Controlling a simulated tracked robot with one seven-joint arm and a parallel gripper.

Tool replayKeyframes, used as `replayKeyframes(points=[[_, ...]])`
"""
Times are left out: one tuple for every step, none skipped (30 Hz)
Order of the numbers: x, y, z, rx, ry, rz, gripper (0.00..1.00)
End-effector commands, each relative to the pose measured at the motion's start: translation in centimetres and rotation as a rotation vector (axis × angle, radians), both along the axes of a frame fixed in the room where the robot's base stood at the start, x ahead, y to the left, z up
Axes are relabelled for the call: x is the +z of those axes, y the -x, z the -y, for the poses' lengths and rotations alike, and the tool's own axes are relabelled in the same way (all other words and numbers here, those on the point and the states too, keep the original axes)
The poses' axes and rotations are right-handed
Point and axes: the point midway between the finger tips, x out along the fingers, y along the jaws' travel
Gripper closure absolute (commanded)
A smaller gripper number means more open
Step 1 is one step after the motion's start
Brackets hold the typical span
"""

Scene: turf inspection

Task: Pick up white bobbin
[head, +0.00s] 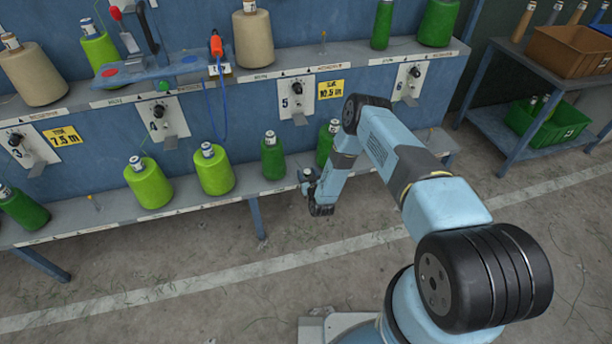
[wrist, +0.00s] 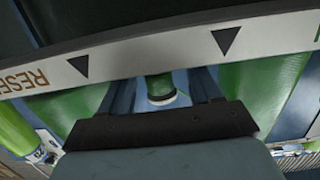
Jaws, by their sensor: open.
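I cannot make out a clearly white bobbin in either view. The palest are two cream cones on the upper shelf, one at the left (head: 33,76) and one nearer the middle (head: 253,38). My gripper (head: 309,182) is low by the front edge of the lower shelf, right of a dark green cone (head: 273,158). A small white-topped piece shows at its fingers in the head view. In the wrist view my gripper (wrist: 168,90) is open, with a narrow green piece with a white ring (wrist: 160,90) visible between the fingers. I cannot tell whether they touch it.
Lime cones (head: 148,183) stand on the lower shelf (head: 190,199). Another green cone (head: 325,145) is partly behind my arm. A labelled shelf edge (wrist: 150,52) crosses close in the wrist view. A cart at right holds a brown bin (head: 570,52) and a green crate (head: 548,123). The floor in front is clear.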

Motion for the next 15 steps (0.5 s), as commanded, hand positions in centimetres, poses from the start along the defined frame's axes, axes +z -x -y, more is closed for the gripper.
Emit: replayKeyframes(points=[[-0.03, -0.06, -0.03, 0.0, 0.0, 0.0, 0.37], [-0.03, -0.07, -0.03, 0.0, 0.0, 0.0, 0.37], [-0.03, -0.06, -0.03, 0.0, 0.0, 0.0, 0.37], [-0.03, -0.05, -0.03, 0.0, 0.0, 0.0, 0.37], [-0.03, -0.05, -0.03, 0.0, 0.0, -0.001, 0.37], [-0.04, -0.04, -0.01, 0.0, 0.0, -0.001, 0.37], [-0.04, -0.04, -0.01, 0.0, 0.0, -0.001, 0.4], [-0.04, -0.04, -0.01, 0.0, 0.0, -0.001, 0.43], [-0.04, -0.03, -0.01, 0.0, 0.0, -0.001, 0.47], [-0.04, -0.04, 0.0, 0.0, 0.0, -0.001, 0.5], [-0.04, -0.04, 0.0, 0.0, 0.0, -0.001, 0.53], [-0.04, -0.04, 0.0, 0.0, 0.0, -0.001, 0.56], [-0.05, -0.04, 0.0, 0.0, 0.0, -0.001, 0.59], [-0.05, -0.04, 0.01, 0.0, 0.0, -0.001, 0.62], [-0.04, -0.03, 0.01, 0.0, 0.0, -0.001, 0.66]])
